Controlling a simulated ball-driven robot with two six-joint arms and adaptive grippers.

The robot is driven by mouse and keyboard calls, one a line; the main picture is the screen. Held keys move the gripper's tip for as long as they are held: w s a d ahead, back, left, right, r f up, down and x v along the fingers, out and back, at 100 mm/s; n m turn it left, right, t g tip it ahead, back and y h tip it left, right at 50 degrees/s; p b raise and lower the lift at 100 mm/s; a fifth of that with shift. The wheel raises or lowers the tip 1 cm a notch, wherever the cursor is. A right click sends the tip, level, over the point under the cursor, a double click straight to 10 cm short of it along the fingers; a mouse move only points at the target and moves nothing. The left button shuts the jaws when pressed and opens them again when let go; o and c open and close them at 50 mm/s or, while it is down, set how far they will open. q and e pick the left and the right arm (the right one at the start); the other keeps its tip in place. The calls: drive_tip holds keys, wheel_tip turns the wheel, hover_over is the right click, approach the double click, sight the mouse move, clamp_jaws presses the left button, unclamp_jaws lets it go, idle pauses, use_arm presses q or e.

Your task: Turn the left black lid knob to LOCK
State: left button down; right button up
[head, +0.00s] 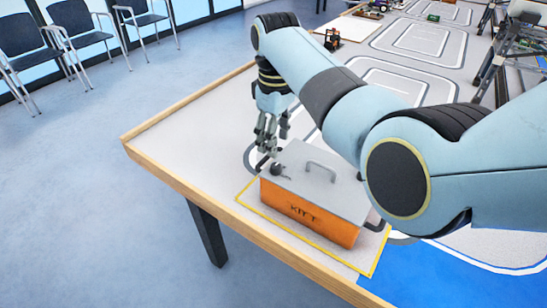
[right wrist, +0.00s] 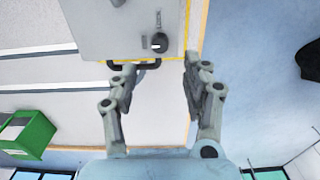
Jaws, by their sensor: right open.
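An orange box (head: 290,207) with dark lettering on its front stands on the table and has a grey lid (head: 325,185) with an arched handle. The left black knob (head: 277,170) sits at the lid's left end. In the right wrist view the knob (right wrist: 159,42) shows a white mark, with small lettering beside it too blurred to read. My right gripper (head: 268,150) is just above and behind the knob, apart from it. My left gripper is out of view.
A yellow outline (head: 250,200) on the table surrounds the box. A dark side handle (head: 376,226) is at the box's right end. The table's wooden edge (head: 170,172) is close at the left. My right arm hides the table behind the box. Chairs (head: 85,25) stand far off.

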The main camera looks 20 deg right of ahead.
sight(276, 165)
wheel_tip(276, 165, down, 5)
drive_tip(key=shift+f+b, duration=0.2)
drive_tip(key=shift+b, duration=0.1)
wheel_tip(276, 165, down, 2)
drive_tip(key=shift+f, duration=0.15)
drive_tip(key=shift+c, duration=0.7)
drive_tip(key=c, duration=0.5)
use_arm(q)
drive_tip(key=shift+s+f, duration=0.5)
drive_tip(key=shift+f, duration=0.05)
use_arm(e)
clamp_jaws()
